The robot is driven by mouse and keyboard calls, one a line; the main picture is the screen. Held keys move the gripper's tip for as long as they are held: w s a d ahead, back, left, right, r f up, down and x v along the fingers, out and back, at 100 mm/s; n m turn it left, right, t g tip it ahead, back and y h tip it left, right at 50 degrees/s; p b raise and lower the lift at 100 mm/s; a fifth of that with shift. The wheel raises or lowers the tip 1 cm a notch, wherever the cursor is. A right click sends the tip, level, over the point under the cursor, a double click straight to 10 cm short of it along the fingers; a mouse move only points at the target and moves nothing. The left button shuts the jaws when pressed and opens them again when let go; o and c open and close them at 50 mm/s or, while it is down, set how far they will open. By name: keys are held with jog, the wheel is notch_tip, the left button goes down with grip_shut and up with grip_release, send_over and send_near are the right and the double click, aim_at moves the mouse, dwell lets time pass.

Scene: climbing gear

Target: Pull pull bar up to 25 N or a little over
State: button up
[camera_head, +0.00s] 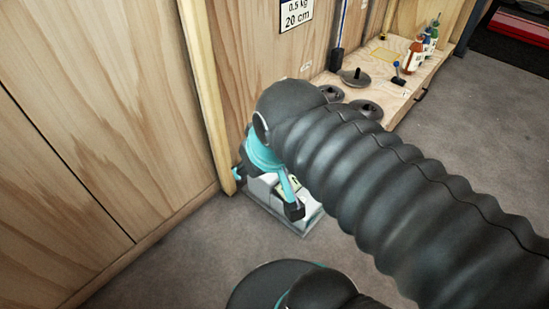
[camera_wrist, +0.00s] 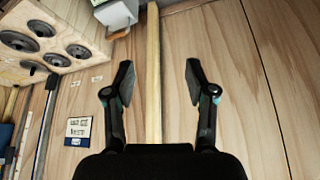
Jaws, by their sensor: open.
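My gripper (camera_wrist: 160,82) is open in the wrist view, with its two black fingers wide apart and nothing between them. A pale wooden post on the panelled wall shows behind the gap. In the head view my arm covers much of the gripper; one finger (camera_head: 292,208) shows in front of a light grey box-like device (camera_head: 312,221) on the floor. I cannot make out the pull bar or any force reading for certain.
A wooden bench (camera_head: 430,76) at the back right bears dark round discs (camera_head: 355,77) and several bottles (camera_head: 414,55). The upright post (camera_head: 208,90) stands left of my gripper. Bare floor (camera_head: 170,265) lies at lower left.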

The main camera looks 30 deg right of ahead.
dwell(0.8)
jog(key=w+d+f+n+g+h, duration=0.2)
jog(key=w+f+n+g+h, duration=0.3)
jog(key=f, duration=0.8)
jog(key=w+d+f+n+g+h+b, duration=0.15)
jog(key=w+f+n+h, duration=0.4)
jog(key=f, duration=0.85)
jog(key=w+d+f+n+g+h, duration=0.25)
jog(key=w+f, duration=0.55)
jog(key=f, duration=0.5)
jog(key=w+d+f+n+t+h, duration=0.1)
jog(key=w+f+n+t+h, duration=0.2)
jog(key=w+f+n+t, duration=0.3)
jog(key=w+r+t+h, duration=0.1)
jog(key=w+r+t, duration=0.4)
jog(key=w, duration=0.4)
jog(key=shift+n+g, duration=0.4)
jog(key=shift+g, duration=0.3)
jog(key=x, duration=0.8)
jog(key=p+x, duration=0.1)
jog(key=x, duration=0.3)
jog(key=shift+w+d+r, duration=0.2)
jog(key=shift+d+r, duration=0.1)
jog(key=shift+r, duration=0.05)
